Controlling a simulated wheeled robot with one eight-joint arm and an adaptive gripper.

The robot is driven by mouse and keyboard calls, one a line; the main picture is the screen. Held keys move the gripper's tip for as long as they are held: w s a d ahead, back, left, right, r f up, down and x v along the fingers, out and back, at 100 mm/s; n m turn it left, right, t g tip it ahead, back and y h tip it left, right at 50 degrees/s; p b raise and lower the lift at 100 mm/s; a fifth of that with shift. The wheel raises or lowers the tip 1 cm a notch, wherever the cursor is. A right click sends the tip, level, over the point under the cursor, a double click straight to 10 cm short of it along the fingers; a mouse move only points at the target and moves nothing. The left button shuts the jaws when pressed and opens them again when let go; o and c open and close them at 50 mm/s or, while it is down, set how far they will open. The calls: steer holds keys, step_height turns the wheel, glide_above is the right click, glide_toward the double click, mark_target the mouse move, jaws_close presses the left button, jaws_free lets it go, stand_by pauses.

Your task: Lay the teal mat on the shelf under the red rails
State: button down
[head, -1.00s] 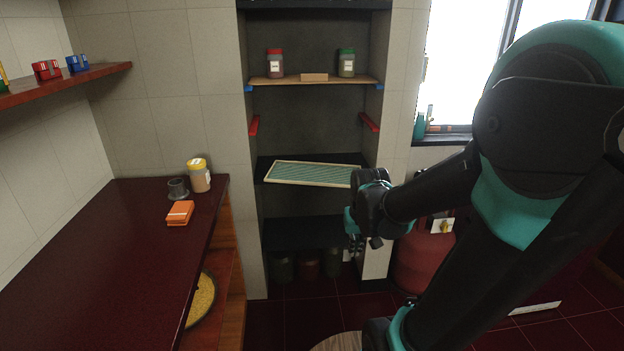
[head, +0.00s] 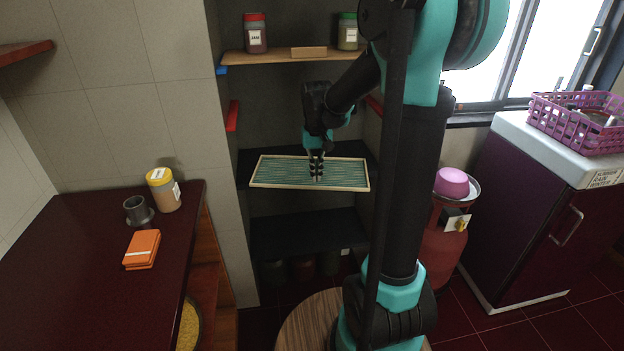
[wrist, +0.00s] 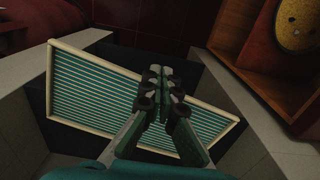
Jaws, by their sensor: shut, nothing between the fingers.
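The teal mat (head: 275,172) is a flat striped panel with a pale rim. It lies at the level of the dark shelf (head: 346,150) below the left red rail (head: 232,115) and the right red rail (head: 374,105). In the wrist view the mat (wrist: 85,90) sits askew to the shelf, one corner reaching past its front edge. My gripper (head: 316,176) points down over the middle of the mat in the head view. Its fingers (wrist: 161,74) are shut and empty, and cross the mat's front rim in the wrist view. I cannot tell whether they touch it.
A wooden shelf (head: 285,57) with jars is above the rails, and an empty dark shelf (head: 300,232) is below. A dark red counter (head: 80,260) stands left, with an orange box (head: 142,248). A red gas cylinder (head: 442,250) stands right.

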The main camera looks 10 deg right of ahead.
mark_target(311, 181)
steer(key=w+f, duration=0.4)
steer(key=f, duration=0.5)
steer(key=shift+f, duration=0.3)
steer(key=w, duration=0.6)
steer(key=shift+w, duration=0.25)
steer(key=shift+s, duration=0.15)
